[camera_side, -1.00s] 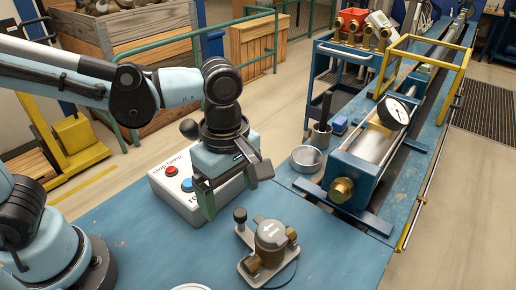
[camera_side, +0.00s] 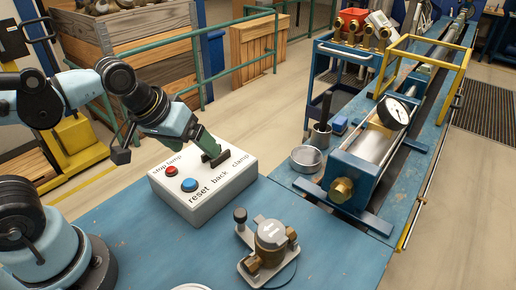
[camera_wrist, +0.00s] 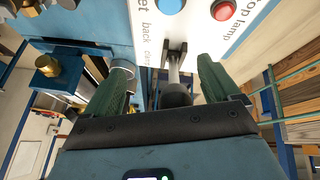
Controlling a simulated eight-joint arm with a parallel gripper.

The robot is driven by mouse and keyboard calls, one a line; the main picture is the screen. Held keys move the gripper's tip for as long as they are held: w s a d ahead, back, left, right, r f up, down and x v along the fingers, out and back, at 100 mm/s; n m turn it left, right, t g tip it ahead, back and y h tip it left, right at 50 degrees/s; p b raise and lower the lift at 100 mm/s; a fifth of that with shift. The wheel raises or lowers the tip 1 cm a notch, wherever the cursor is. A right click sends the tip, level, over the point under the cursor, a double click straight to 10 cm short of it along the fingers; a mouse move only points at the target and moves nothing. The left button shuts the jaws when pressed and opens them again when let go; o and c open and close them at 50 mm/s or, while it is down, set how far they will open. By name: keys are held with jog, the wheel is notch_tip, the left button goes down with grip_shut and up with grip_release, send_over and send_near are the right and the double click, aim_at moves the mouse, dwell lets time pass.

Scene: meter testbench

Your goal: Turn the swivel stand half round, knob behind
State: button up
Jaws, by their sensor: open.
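The swivel stand (camera_side: 247,266) is a grey plate on the blue bench at the front centre of the side view. It carries a brass meter with a grey cap (camera_side: 271,233) marked with a white arrow pointing left. The stand's black knob (camera_side: 240,215) stands upright at the plate's back left corner, left of the meter. My gripper (camera_side: 212,152) is tilted over the back of the white control box, away from the stand. In the wrist view its green fingers (camera_wrist: 165,62) are apart, with a dark lever (camera_wrist: 177,75) showing between them. Contact cannot be told.
The white control box (camera_side: 205,195) has a red button (camera_side: 171,171) and a blue button (camera_side: 189,185). A metal cup (camera_side: 306,158) and the blue test bench with a gauge (camera_side: 393,114) stand to the right. The blue bench top around the stand is mostly clear.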

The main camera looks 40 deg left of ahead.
jog(key=a+m+t, duration=0.1)
jog(key=a+m, duration=0.1)
jog(key=m, duration=0.1)
jog(key=shift+s+a+y, duration=0.1)
jog(key=shift+a+y, duration=0.2)
jog(key=shift+a, duration=0.05)
jog(key=shift+a+r, duration=0.1)
jog(key=shift+a, duration=0.05)
jog(key=shift+c, duration=1.2)
jog(key=shift+r, duration=0.2)
jog(key=shift+c, duration=1.1)
notch_tip(320, 180, up, 9)
jog(key=shift+f, duration=0.1)
jog(key=shift+c, duration=1)
jog(key=n+g, duration=0.2)
jog(key=g, duration=0.5)
send_over(240, 212)
notch_tip(240, 212, down, 5)
jog(key=shift+f, duration=6.25)
jog(key=shift+c, duration=0.5)
